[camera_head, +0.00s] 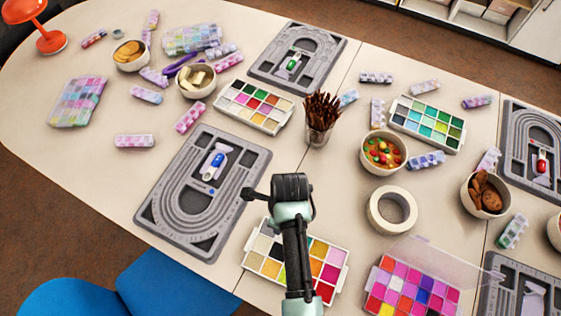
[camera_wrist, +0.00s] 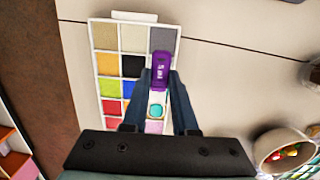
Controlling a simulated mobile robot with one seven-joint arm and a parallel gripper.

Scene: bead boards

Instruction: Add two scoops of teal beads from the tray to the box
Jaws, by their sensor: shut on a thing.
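The white bead tray (camera_head: 341,284) lies at the bottom middle of the head view, partly hidden by my arm. It fills much of the wrist view (camera_wrist: 134,16), with beige, grey, yellow, black, red, orange and green compartments. A rounded teal patch (camera_wrist: 156,111) shows between my fingers, above a pink compartment. My gripper (camera_wrist: 160,76) is shut on a purple piece (camera_wrist: 161,72) with white lettering and is over the tray. I cannot tell whether this piece is a scoop handle. Several patterned boxes lie about; I cannot tell which is the task's box.
A clear-lidded tray of pink beads (camera_head: 412,287) and a tape roll (camera_head: 381,225) are to the right. A grey bead board (camera_head: 157,213) lies left. A brown-stick cup (camera_head: 319,133) and candy bowl (camera_head: 371,164) stand behind.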

